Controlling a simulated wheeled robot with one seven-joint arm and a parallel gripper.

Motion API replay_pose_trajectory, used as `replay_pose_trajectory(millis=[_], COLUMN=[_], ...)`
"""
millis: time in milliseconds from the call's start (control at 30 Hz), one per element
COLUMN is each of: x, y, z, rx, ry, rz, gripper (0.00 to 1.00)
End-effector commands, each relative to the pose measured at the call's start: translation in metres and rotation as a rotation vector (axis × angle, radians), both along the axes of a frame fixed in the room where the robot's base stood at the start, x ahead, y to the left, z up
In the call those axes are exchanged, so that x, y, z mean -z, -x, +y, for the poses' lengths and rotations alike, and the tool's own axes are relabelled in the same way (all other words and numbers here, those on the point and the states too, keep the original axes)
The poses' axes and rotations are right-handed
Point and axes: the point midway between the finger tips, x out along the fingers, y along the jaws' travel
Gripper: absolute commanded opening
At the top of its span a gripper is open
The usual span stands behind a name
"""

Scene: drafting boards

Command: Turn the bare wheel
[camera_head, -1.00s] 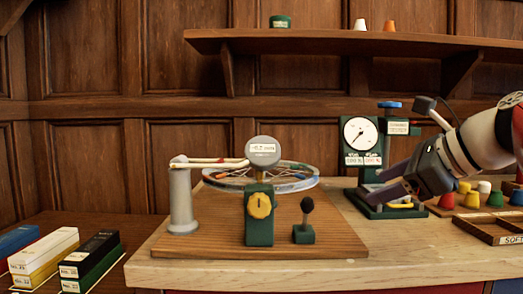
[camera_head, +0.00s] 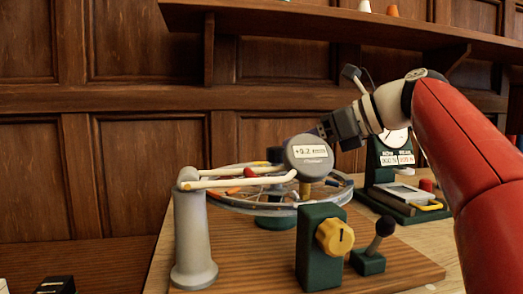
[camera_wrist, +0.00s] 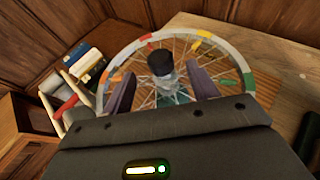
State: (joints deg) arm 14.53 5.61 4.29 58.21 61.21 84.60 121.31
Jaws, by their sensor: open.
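The bare wheel lies flat, with thin spokes and a grey rim (camera_head: 338,196) carrying coloured patches. It also shows in the wrist view (camera_wrist: 228,52), with a dark-capped hub (camera_wrist: 160,63) at its middle. My gripper (camera_wrist: 163,80) is open and empty, its two fingers apart on either side of the hub as seen from the wrist. I cannot tell whether they touch the wheel. In the head view, the round gauge (camera_head: 309,172) hides the fingertips and part of the wheel. The gauge has a lit display and hangs on pale arms from a grey post (camera_head: 194,240).
A green block with a yellow knob (camera_head: 335,237) and a small black-topped lever (camera_head: 376,242) stand in front of the wheel on a wooden board (camera_head: 415,262). A green dial stand (camera_head: 405,163) is behind my arm at right. Boxes (camera_wrist: 85,60) lie beyond the wheel's left side.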

Motion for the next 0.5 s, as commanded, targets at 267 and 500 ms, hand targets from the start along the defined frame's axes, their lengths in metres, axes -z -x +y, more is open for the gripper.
replay_pose_trajectory(millis=[267,500], x=[0.019,0.027], y=[-0.019,-0.030], z=[0.037,0.056], rx=[-0.005,-0.003], ry=[0.000,0.001], rz=[0.002,0.000], gripper=[0.59,0.59])
